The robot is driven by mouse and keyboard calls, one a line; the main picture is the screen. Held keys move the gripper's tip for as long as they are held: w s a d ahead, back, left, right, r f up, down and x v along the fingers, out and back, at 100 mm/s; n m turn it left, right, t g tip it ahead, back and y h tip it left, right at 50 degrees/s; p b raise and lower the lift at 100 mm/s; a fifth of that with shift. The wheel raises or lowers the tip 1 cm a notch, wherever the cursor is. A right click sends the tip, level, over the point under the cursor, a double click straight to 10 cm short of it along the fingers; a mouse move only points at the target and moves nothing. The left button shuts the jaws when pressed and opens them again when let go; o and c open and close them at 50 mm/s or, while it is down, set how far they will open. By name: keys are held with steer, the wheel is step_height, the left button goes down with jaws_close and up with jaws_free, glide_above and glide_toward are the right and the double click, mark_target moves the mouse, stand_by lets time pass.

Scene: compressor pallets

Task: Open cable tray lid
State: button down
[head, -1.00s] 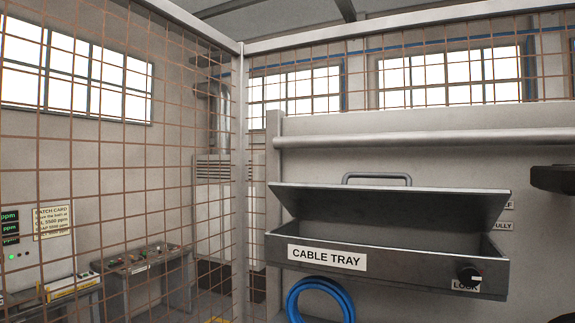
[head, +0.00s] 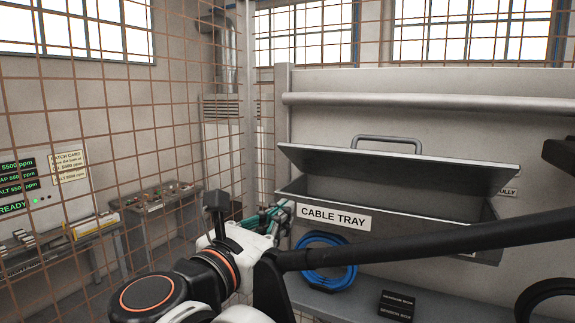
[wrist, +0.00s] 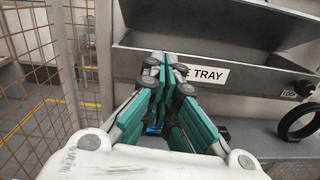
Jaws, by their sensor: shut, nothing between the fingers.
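The cable tray (head: 470,243) is a grey metal box on the wall panel, with a white CABLE TRAY label (head: 333,218). Its lid (head: 400,170) stands raised and tilted, with a gap above the tray's front and a grey handle (head: 388,138) at its top. My gripper (head: 284,212), with teal fingers, is at the tray's left front end. In the wrist view my gripper (wrist: 160,75) is shut and empty, its fingertips overlapping the label's left part; contact cannot be told. The black lock knob (wrist: 304,88) shows there at the tray's right; my arm hides it in the head view.
A wire mesh fence (head: 165,130) stands close on the left. A black ring (wrist: 296,122) is at the right, below the tray.

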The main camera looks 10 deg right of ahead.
step_height(320, 180, up, 2)
steer(key=a+n+t, duration=0.1)
steer(key=a, duration=0.2)
steer(key=p, duration=0.2)
glide_toward(309, 155)
step_height(309, 155, down, 3)
steer(key=w+d, duration=0.2)
steer(key=w, duration=0.1)
steer(key=shift+w+d+r+h+p, duration=0.2)
steer(key=shift+w+r+p, duration=0.15)
steer(key=shift+r, duration=0.45)
steer(key=shift+w+d+r+h+p, duration=0.15)
steer(key=shift+w+r+p, duration=0.2)
steer(key=shift+r, duration=0.4)
